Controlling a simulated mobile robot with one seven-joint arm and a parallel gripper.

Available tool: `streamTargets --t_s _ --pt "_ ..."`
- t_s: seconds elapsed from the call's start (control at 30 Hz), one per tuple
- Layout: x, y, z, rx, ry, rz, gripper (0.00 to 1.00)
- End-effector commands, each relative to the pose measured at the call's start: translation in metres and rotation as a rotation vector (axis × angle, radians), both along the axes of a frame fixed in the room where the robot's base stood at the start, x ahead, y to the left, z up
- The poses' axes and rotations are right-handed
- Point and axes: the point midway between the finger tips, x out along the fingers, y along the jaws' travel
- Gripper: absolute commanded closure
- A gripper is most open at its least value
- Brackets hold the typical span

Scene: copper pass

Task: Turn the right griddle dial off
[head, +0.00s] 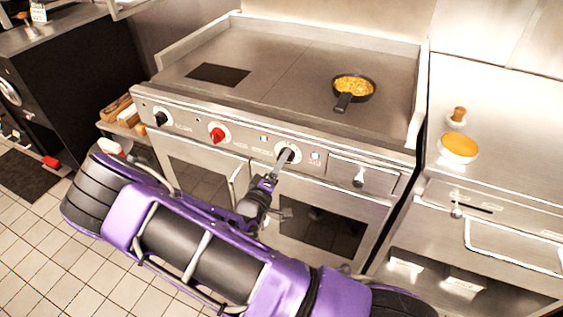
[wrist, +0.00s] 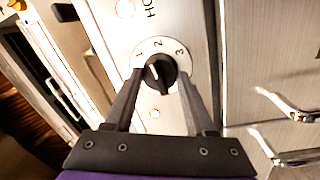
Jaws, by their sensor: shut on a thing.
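The right griddle dial (wrist: 160,75) is a black knob on a round pale plate marked 1, 2 and 3. A light mark shows on the knob's upper-left side in the wrist view. My gripper (wrist: 161,82) has one finger on each side of the knob and is shut on it. In the head view my gripper (head: 284,160) reaches the front panel at this dial and hides much of it. A red dial (head: 217,134) and a black dial (head: 160,118) sit further left on the panel.
The griddle top (head: 290,75) holds a small dark pan (head: 353,87) with yellow food. A drawer (head: 365,173) lies right of the dial, with oven doors below. The right counter holds an orange-filled bowl (head: 459,148). Tiled floor is open at lower left.

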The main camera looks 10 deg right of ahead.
Motion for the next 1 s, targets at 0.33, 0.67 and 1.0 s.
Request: streamTargets --t_s 0.33,0.67,1.0 --pt "-0.0006 -0.0002 -0.0009 -0.268 0.194 0.0 1.0" --pt "-0.0012 -0.0012 -0.0015 -0.522 0.379 0.001 1.0" --pt "-0.0016 -0.0015 -0.0019 -0.783 0.568 0.002 1.0"
